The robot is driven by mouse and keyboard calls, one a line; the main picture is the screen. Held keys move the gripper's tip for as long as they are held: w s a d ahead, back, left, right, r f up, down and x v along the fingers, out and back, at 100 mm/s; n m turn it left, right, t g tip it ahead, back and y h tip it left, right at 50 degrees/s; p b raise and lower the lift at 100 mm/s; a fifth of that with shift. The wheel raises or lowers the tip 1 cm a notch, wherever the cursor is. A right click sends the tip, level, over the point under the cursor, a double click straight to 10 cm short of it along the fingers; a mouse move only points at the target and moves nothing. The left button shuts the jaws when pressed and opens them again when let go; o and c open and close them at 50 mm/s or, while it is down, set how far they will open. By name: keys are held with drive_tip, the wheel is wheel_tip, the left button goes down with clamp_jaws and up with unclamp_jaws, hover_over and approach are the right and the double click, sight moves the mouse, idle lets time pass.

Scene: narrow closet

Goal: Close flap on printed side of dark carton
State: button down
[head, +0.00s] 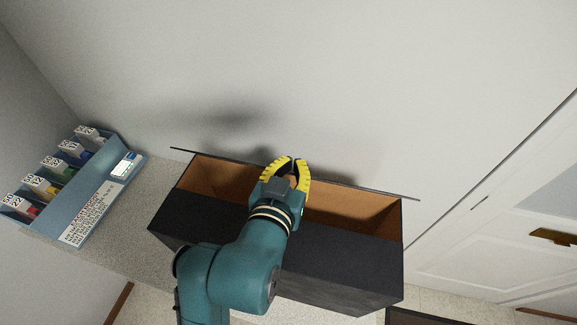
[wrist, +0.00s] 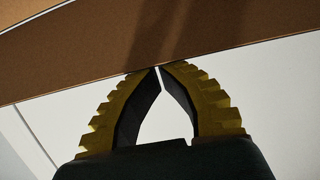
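The dark carton (head: 350,270) stands open at the top, and its brown inside (head: 225,178) shows. A thin dark edge (head: 385,194) runs along its far side by the wall, seen nearly edge-on; it looks like a raised flap. No printing can be made out on the carton. My gripper (head: 298,163) is over the opening near that far edge, with its yellow fingers drawn together and empty. In the wrist view the fingertips (wrist: 158,70) nearly meet at the lower edge of a brown panel (wrist: 210,35). Whether they touch it I cannot tell. My arm hides part of the carton.
A blue bin rack (head: 85,200) with several numbered, coloured compartments stands left of the carton on a grey speckled surface (head: 125,235). A pale wall (head: 400,80) rises close behind the carton. A white door with a brass handle (head: 552,237) is at the right.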

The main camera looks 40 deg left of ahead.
drive_tip(key=shift+s+d+f+t+b, duration=0.3)
drive_tip(key=shift+s+t+b, duration=0.2)
drive_tip(key=shift+b, duration=0.7)
drive_tip(key=shift+y, duration=0.3)
